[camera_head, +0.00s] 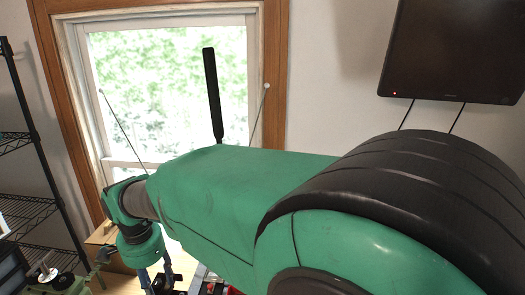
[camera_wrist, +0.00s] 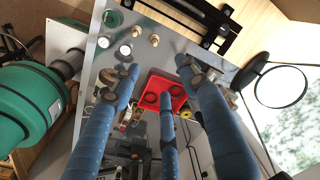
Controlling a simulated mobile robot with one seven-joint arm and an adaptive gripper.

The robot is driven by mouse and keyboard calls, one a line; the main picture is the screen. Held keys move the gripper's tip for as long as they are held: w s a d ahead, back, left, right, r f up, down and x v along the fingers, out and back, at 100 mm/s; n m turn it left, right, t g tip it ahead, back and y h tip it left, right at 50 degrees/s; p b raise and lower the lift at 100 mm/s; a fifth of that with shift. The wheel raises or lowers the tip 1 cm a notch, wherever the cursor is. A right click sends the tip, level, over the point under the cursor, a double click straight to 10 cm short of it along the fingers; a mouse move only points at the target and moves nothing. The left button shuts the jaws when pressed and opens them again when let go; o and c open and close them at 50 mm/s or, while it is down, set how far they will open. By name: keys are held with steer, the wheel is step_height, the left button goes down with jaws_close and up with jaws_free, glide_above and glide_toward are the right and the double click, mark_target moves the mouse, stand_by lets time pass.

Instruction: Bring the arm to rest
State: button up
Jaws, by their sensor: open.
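My gripper (camera_head: 157,279) hangs at the lower left of the head view, at the end of my green arm (camera_head: 225,185). Its blue fingers point down over a work surface. In the wrist view my gripper (camera_wrist: 158,72) shows several blue fingers spread apart with nothing held between them. A red tray (camera_wrist: 153,82) with dark round shapes lies on the surface beyond the fingertips. One finger partly covers the tray in the picture. The fingertips in the head view are partly cut off by the lower edge.
A grey work surface (camera_wrist: 110,65) carries small round parts and a black rail (camera_wrist: 190,22). A black hoop (camera_wrist: 281,87) stands at the right. Wire shelves (camera_head: 30,200) stand at the left, a window (camera_head: 165,95) behind the arm, and a wall screen (camera_head: 455,50) at the upper right.

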steer(key=d+r+n+t+b, duration=0.1)
steer(key=d+r, duration=0.2)
steer(key=d, duration=0.8)
steer(key=w+d+r+y+b, duration=0.1)
steer(key=d+r, duration=0.2)
steer(key=d, duration=0.8)
steer(key=d+r+n+t+b, duration=0.1)
steer(key=d+r, duration=0.2)
steer(key=d, duration=0.8)
steer(key=s+d+f+n+t+b, duration=0.1)
steer(key=s+d+f, duration=0.1)
steer(key=s+d, duration=0.5)
steer(key=s+d+f+n+t+h+b, duration=0.1)
steer(key=s+d+f+b, duration=0.1)
steer(key=s+d, duration=0.5)
steer(key=shift+s+d+t, duration=0.3)
steer(key=shift+d+t, duration=0.1)
steer(key=shift+d, duration=2.95)
steer(key=shift+b, duration=0.3)
step_height(320, 180, down, 12)
steer(key=b, duration=1.2)
